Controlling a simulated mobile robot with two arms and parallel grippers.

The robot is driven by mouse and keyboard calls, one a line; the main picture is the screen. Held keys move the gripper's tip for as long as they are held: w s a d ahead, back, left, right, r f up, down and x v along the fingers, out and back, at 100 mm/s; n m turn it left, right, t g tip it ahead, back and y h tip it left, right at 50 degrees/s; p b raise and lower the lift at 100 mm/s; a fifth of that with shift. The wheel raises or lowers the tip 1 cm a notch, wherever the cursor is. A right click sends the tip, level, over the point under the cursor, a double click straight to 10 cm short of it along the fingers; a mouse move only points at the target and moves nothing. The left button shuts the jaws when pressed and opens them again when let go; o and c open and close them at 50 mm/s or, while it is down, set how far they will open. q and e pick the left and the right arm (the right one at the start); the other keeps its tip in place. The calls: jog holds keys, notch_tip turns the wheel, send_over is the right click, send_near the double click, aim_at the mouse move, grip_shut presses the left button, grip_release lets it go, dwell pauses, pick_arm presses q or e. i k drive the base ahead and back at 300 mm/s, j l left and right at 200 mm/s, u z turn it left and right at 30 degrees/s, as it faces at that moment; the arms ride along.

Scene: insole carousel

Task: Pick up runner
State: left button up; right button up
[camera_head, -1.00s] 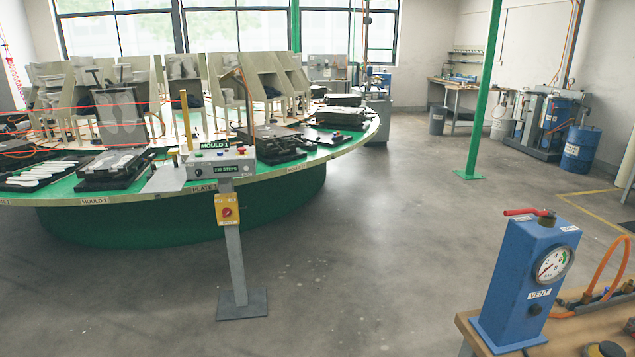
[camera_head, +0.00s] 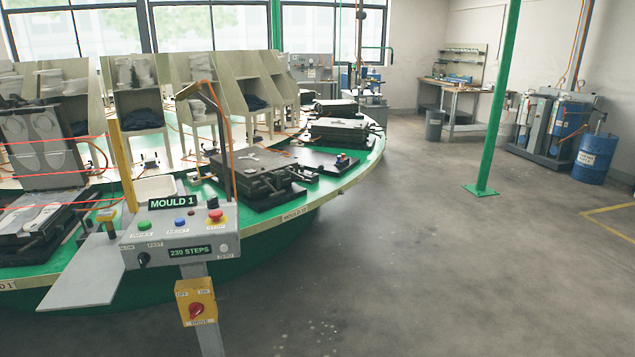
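Neither of my grippers is in view. I cannot make out for certain a thing that is the runner. A small pale piece (camera_head: 249,155) lies on top of a dark closed mould (camera_head: 249,172) on the green carousel, but it is too small to identify. At the left an open mould (camera_head: 37,222) has its lid (camera_head: 40,148) raised, with pale insole shapes on the lid. A shallow white tray (camera_head: 155,189) sits behind the control box.
A grey control box (camera_head: 180,236) reading MOULD 1 and 230 STEPS stands on a post in front of the carousel rim (camera_head: 290,215), with a yellow switch (camera_head: 196,301) below. A green pole (camera_head: 498,100) stands right.

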aim_at(250, 155)
jog(key=i+l, duration=0.2)
jog(key=i, duration=0.55)
jog(key=i+l, duration=0.2)
jog(key=i, duration=0.55)
jog(key=i+l+z, duration=0.1)
jog(key=i, duration=0.7)
jog(key=i+l+u, duration=0.1)
jog(key=u, duration=0.25)
jog(key=l+u, duration=0.2)
jog(key=u, duration=0.15)
